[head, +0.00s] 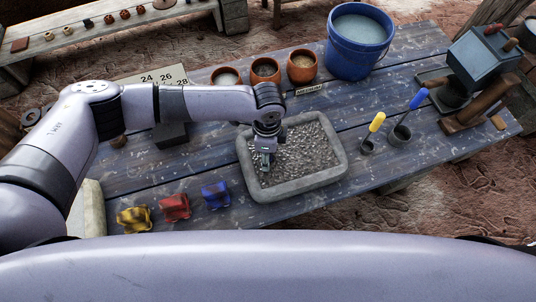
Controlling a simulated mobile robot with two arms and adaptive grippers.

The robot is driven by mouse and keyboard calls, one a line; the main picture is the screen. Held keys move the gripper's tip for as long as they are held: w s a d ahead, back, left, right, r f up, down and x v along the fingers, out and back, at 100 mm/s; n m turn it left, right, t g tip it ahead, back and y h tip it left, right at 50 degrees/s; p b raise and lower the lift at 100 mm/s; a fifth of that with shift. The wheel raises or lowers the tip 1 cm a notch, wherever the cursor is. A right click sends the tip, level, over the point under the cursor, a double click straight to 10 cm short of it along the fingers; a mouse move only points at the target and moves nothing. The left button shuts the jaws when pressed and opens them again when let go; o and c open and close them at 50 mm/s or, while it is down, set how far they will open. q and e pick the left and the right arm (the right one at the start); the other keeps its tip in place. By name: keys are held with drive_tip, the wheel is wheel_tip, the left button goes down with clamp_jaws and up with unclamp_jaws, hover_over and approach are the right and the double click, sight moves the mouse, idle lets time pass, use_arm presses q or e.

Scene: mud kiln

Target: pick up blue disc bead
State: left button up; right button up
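A small dark bluish bead (88,24) sits in a row of beads on the wooden plank bench at the upper left. It is too small to tell whether it is a disc. My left arm comes in from the left, and its gripper (265,166) points down over the left part of a grey stone tray (328,181) filled with gravel. The fingers are small and dark, and I cannot tell whether they are open or what lies between them. The gripper is far from the bench. My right gripper is not in view.
Yellow (134,219), red (174,207) and blue (216,195) crumpled pieces lie along the table's front left. Clay pots (302,66) and a blue bucket (360,42) stand behind the tray. Yellow-handled (376,123) and blue-handled (419,98) tools stand in cups at right.

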use_arm(q)
drive_tip(key=c, duration=0.9)
drive_tip(key=shift+r, duration=0.1)
